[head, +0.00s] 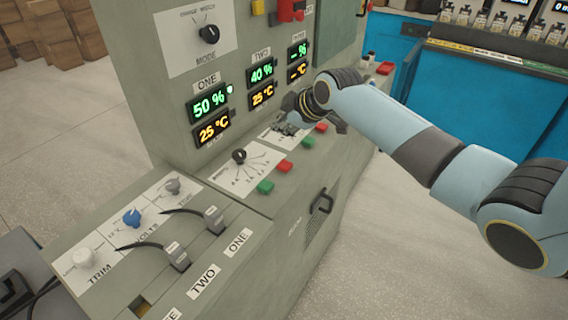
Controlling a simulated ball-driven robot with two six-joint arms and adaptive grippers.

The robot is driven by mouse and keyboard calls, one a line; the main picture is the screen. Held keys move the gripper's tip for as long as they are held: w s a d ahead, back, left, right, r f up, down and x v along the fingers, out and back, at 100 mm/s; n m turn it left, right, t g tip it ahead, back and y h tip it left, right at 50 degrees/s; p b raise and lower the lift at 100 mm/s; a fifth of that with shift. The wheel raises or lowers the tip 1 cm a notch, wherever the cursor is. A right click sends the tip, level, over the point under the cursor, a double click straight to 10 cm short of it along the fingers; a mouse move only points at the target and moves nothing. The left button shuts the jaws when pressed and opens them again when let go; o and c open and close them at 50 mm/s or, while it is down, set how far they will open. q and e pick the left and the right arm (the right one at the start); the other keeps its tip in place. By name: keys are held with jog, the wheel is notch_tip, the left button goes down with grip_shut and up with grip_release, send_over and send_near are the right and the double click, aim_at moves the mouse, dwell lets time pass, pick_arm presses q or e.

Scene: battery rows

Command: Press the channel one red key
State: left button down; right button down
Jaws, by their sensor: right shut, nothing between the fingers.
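The red key (285,167) of the nearest channel stands on the grey console's sloping desk, beside a green key (265,187) and right of a black rotary knob (239,157). The ONE display (209,104) above reads 50 % and 25 °C. My right gripper (288,129) is shut and empty, over the second channel's white dial plate, up and beyond the nearest red key and apart from it. Its wrist partly hides that plate. My left gripper is not in view.
A second red key (321,127) and green key (308,142) lie close to my right gripper. Another red key (385,68) is farther back.

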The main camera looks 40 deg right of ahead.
jog(key=b, duration=0.7)
send_over(283, 165)
notch_tip(283, 165, down, 7)
jog(key=shift+f+b, duration=0.35)
jog(key=shift+f, duration=0.5)
dwell(0.3)
jog(key=shift+f, duration=0.4)
jog(key=shift+f+b, duration=0.45)
dwell(0.6)
jog(key=shift+r+p, duration=0.85)
jog(key=shift+p, duration=0.05)
